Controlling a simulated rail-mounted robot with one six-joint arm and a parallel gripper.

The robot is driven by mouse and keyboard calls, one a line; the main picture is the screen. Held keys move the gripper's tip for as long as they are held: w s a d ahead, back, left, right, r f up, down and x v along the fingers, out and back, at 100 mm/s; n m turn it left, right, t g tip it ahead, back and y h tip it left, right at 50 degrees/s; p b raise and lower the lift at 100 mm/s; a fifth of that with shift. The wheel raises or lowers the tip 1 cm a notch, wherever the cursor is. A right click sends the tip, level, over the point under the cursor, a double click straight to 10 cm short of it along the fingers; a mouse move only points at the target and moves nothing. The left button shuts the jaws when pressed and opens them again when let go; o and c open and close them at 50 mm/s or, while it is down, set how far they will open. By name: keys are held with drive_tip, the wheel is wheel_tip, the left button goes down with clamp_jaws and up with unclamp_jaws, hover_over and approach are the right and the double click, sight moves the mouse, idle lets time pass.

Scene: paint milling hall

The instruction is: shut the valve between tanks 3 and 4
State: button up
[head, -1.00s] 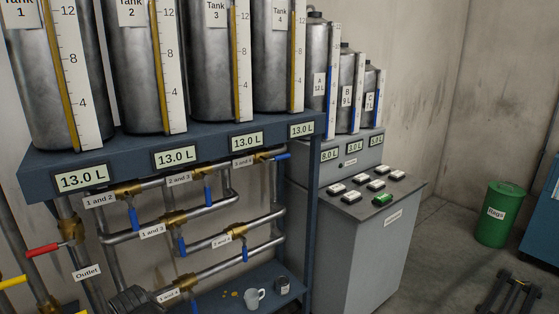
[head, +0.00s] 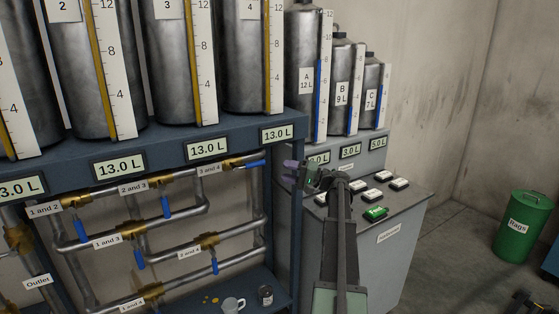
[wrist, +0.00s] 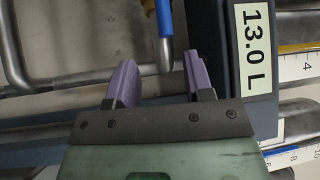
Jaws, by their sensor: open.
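The valve labelled "3 and 4" (head: 209,170) has a brass body (head: 232,163) and a blue lever (head: 256,163). The lever lies nearly level, along its pipe, under the tank 4 readout. My gripper (head: 292,168), with purple fingers, is to the right of the lever's end, in front of the rack's right post. In the wrist view my gripper (wrist: 160,76) is open and nothing is between the fingertips. The blue lever (wrist: 165,16) shows beyond the fingertips at the top, apart from them, with a steel pipe below it.
Other valves, such as "2 and 3" (head: 165,206) and "1 and 3" (head: 139,259), have blue levers hanging down. A mug (head: 233,305) and a can (head: 265,295) stand on the low shelf. The button console (head: 398,210) stands close on the right.

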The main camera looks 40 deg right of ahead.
sight(259, 165)
drive_tip(key=x, duration=0.4)
drive_tip(key=p+x, duration=0.1)
drive_tip(key=x, duration=0.3)
drive_tip(key=a+x, duration=0.1)
drive_tip(key=x, duration=0.2)
drive_tip(key=shift+a+r+p, duration=0.2)
drive_tip(key=shift+r+p, duration=0.1)
clamp_jaws()
